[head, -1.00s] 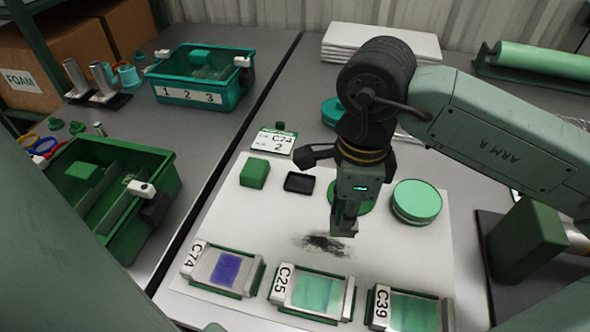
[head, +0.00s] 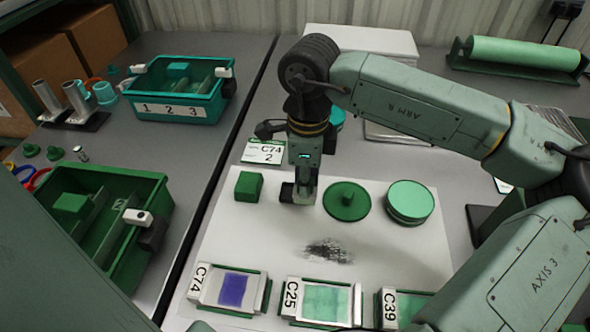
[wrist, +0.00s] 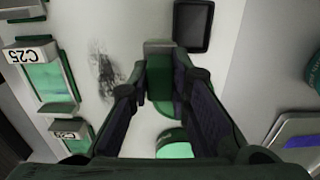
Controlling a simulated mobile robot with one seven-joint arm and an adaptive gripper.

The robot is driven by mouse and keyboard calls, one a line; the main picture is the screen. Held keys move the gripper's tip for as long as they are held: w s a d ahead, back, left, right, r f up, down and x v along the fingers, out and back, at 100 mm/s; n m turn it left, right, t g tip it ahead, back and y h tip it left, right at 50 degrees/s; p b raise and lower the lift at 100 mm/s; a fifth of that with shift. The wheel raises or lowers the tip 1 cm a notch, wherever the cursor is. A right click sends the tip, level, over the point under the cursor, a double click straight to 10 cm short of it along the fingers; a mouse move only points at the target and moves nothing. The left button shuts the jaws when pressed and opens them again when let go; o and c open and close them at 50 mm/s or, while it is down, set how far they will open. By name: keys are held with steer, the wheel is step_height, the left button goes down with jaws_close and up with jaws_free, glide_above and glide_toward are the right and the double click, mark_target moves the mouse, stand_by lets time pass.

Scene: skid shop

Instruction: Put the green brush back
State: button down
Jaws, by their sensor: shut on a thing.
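My gripper (head: 303,198) is shut on a dark green block-like thing, which I take to be the green brush (wrist: 158,72). The brush shows between the fingers in the wrist view; in the head view it is mostly hidden. My gripper hangs over the white sheet, just right of a small black tray (head: 287,191). The gripper partly covers this tray in the head view. In the wrist view the tray (wrist: 193,26) is empty and lies beyond the brush, a little right. I cannot tell the brush's height above the sheet.
A green cube (head: 249,186) is left of the tray. A green disc with a knob (head: 347,201) and a round pale-green tin (head: 410,203) stand to the right. A dark smudge (head: 328,251) marks the sheet. Framed plates C74 (head: 232,290), C25 (head: 324,301) and C39 (head: 408,310) line the front.

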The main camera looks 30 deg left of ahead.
steer(key=w+a, duration=0.1)
steer(key=a, duration=0.1)
steer(key=w+a+p, duration=0.1)
steer(key=a, duration=0.1)
steer(key=shift+w+a+f, duration=0.1)
steer(key=shift+w+f, duration=0.2)
step_height(320, 180, down, 3)
steer(key=shift+p, duration=0.7)
steer(key=shift+f, duration=0.2)
steer(key=shift+f+b, duration=0.2)
steer(key=shift+b, duration=0.1)
steer(key=c, duration=1.5)
jaws_free()
steer(key=shift+r, duration=0.1)
